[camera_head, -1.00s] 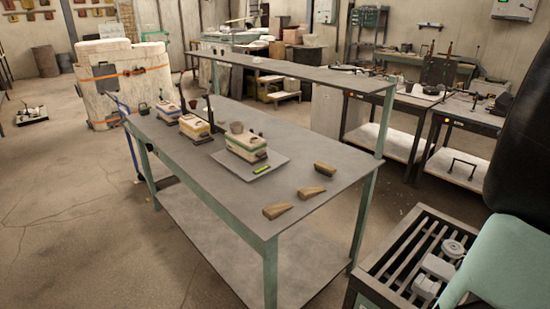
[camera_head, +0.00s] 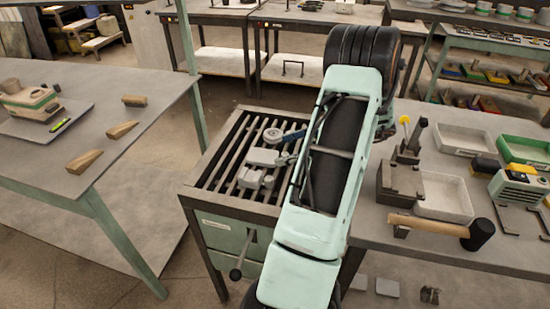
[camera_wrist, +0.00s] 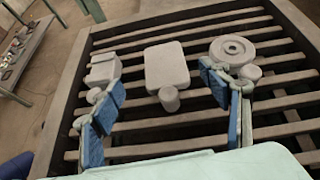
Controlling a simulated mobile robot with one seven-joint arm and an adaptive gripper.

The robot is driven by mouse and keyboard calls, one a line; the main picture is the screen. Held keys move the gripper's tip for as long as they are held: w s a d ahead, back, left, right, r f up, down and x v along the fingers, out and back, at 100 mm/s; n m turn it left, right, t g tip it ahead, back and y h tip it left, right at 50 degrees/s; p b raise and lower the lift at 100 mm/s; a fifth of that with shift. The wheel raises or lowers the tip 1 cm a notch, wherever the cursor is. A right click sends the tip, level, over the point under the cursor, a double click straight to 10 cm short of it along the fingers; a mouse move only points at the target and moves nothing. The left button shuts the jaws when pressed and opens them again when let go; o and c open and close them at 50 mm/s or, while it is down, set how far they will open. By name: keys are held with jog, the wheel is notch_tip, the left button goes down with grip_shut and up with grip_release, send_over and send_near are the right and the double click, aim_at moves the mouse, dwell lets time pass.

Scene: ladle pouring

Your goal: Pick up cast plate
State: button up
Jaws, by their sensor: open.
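The cast plate looks to be the flat grey rounded-square casting (camera_wrist: 167,66) with a small round stub, lying on a slatted grate (camera_wrist: 190,127). It shows in the head view (camera_head: 261,157) between two other grey castings. In the wrist view a round casting (camera_wrist: 232,49) lies right of it and a blocky casting (camera_wrist: 103,71) left of it. My gripper (camera_wrist: 163,98) is open and empty, its blue-padded fingers spread to either side of the plate and apart from it. In the head view my gripper (camera_head: 290,145) is partly hidden by my arm.
A workbench (camera_head: 135,83) with wooden wedges (camera_head: 85,161) stands left. On the right, a table (camera_head: 378,225) holds a mallet (camera_head: 440,228), metal trays (camera_head: 444,196) and tools. The grate sits in a raised metal frame (camera_head: 240,207) with a handle on its front.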

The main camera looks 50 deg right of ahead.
aim_at(260, 155)
jog(key=shift+s+d+f+t, duration=0.2)
jog(key=shift+d+f+t, duration=0.2)
jog(key=shift+t, duration=0.1)
jog(key=shift+m, duration=0.3)
jog(key=x, duration=0.7)
jog(key=shift+w+a+f, duration=0.1)
jog(key=shift+a+f, duration=0.05)
jog(key=shift+c, duration=0.7)
jog(key=c, duration=1.3)
jog(key=shift+c, duration=0.3)
